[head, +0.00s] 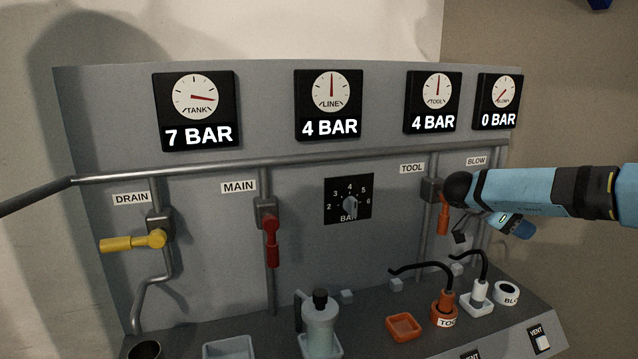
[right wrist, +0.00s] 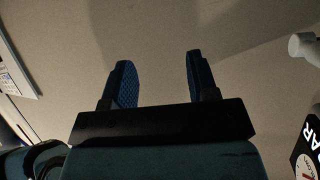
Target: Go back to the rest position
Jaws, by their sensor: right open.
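My right arm comes in from the right in the head view, in front of the panel's right end. Its gripper (head: 462,236) is small, dark and partly hidden there, close beside the orange TOOL valve handle (head: 443,217); I cannot tell the gap in depth. In the right wrist view the two blue fingers of this gripper (right wrist: 159,64) stand apart with nothing between them. The orange handle points down, and so does the red MAIN handle (head: 271,242). The yellow DRAIN handle (head: 132,242) lies level. My left gripper is not in view.
The grey panel (head: 300,225) carries gauges reading TANK 7, LINE 4, TOOL 4 and BLOW 0 bar, and a selector knob (head: 350,203). On the ledge stand a bottle (head: 320,325), an orange tray (head: 404,327), an orange TOOL fitting (head: 445,308) and a white fitting (head: 480,292).

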